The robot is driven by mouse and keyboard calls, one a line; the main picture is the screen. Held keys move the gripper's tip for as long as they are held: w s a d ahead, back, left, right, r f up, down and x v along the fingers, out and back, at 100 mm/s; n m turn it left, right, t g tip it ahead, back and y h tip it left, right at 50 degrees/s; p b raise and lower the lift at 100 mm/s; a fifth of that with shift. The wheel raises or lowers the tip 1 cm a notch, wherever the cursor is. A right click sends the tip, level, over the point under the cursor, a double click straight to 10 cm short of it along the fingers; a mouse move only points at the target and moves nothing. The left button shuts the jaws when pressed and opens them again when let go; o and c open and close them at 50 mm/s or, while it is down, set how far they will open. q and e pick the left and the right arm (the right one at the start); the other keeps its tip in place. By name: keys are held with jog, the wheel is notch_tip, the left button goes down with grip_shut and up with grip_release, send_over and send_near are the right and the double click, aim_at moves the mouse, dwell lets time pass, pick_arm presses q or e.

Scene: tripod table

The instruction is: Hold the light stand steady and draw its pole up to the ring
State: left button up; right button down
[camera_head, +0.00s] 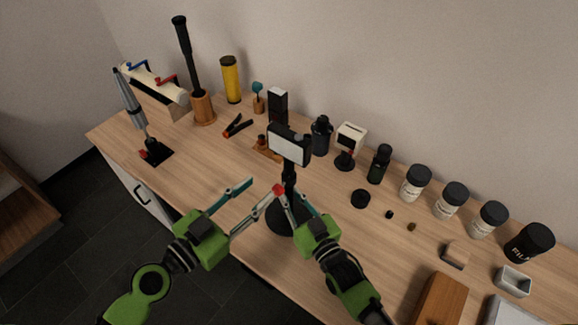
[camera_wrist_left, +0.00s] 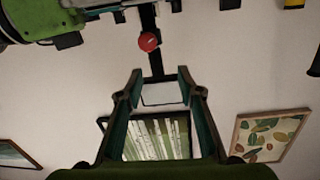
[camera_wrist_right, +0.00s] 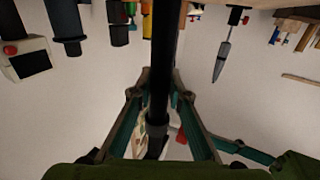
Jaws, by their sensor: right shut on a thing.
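The light stand has a white-faced lamp (camera_head: 289,148) on a black pole (camera_head: 289,178) and a round black base (camera_head: 283,222) on the table. A red knob (camera_head: 279,189) sits on the pole; it also shows in the left wrist view (camera_wrist_left: 149,41). My right gripper (camera_head: 293,191) is shut on the pole, which runs between its fingers in the right wrist view (camera_wrist_right: 160,85). A greyish band (camera_wrist_right: 157,131) shows on the pole there; I cannot tell if it is the ring. My left gripper (camera_head: 265,186) is open and empty, left of the pole near the knob.
The wooden table (camera_head: 215,160) holds a black bottle (camera_head: 321,136), a small white-headed device (camera_head: 349,140) and a black disc (camera_head: 361,198) near the stand. Several lidded jars (camera_head: 415,183) line the right back. A wooden block (camera_head: 438,299) lies at the front right.

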aim_at(289, 159)
pick_arm(q)
jog(key=w+d+h, duration=0.1)
jog(key=w+d, duration=0.1)
jog(key=w+d+r+g, duration=0.1)
jog(key=w+d, duration=0.2)
jog(key=w+d+r+h, duration=0.1)
jog(key=w+d, duration=0.2)
jog(key=shift+r+m+h, duration=0.25)
jog(key=shift+m+h, duration=0.05)
jog(key=shift+m, duration=0.1)
jog(key=shift+a, duration=0.1)
grip_shut()
